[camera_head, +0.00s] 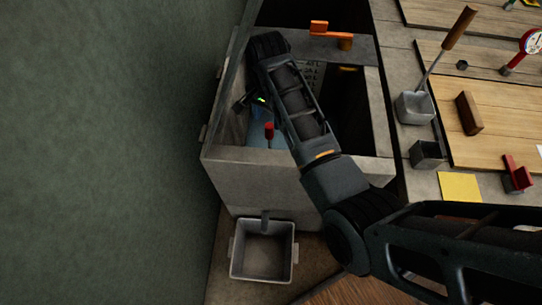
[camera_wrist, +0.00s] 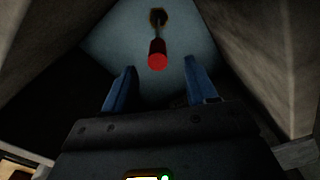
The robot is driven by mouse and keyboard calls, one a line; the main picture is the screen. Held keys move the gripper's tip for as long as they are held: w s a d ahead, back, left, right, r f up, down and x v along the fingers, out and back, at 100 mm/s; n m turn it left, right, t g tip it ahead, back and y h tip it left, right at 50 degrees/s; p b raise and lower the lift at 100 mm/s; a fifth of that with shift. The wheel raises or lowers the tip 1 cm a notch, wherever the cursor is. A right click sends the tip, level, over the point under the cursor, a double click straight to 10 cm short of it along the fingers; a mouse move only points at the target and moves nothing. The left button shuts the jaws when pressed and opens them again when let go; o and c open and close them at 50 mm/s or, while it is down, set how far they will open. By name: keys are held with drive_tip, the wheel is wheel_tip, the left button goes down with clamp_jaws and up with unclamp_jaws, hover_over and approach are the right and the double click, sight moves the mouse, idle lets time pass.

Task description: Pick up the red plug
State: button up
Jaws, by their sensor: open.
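The red plug (camera_head: 269,131) shows in the head view inside the grey box-like basin, left of my arm. In the wrist view the red plug (camera_wrist: 157,55) is a red cylinder on a thin stem, which runs to a dark round fitting (camera_wrist: 158,17) on the pale blue surface. My gripper (camera_wrist: 160,80) has its two blue fingers spread apart, one on each side below the plug in the picture. The plug lies beyond the fingertips, roughly centred between them, and nothing is between the fingers. In the head view my arm hides the fingers and part of the basin.
The basin's grey walls (camera_head: 255,178) rise close around my gripper. An orange handle (camera_head: 330,32) sits on the back rim. A grey bin (camera_head: 263,274) stands below in front. Boards, a scoop in a cup (camera_head: 414,107) and a yellow sheet (camera_head: 460,187) lie to the right.

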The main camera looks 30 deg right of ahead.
sight(269, 132)
wheel_tip(269, 132, down, 2)
drive_tip(key=shift+a+f, duration=0.1)
drive_tip(key=shift+a, duration=0.05)
drive_tip(key=f, duration=0.3)
drive_tip(key=f+b, duration=0.1)
drive_tip(key=f, duration=0.1)
drive_tip(key=shift+s+d+f, duration=0.1)
drive_tip(key=shift+d+f, duration=0.15)
clamp_jaws()
idle(0.3)
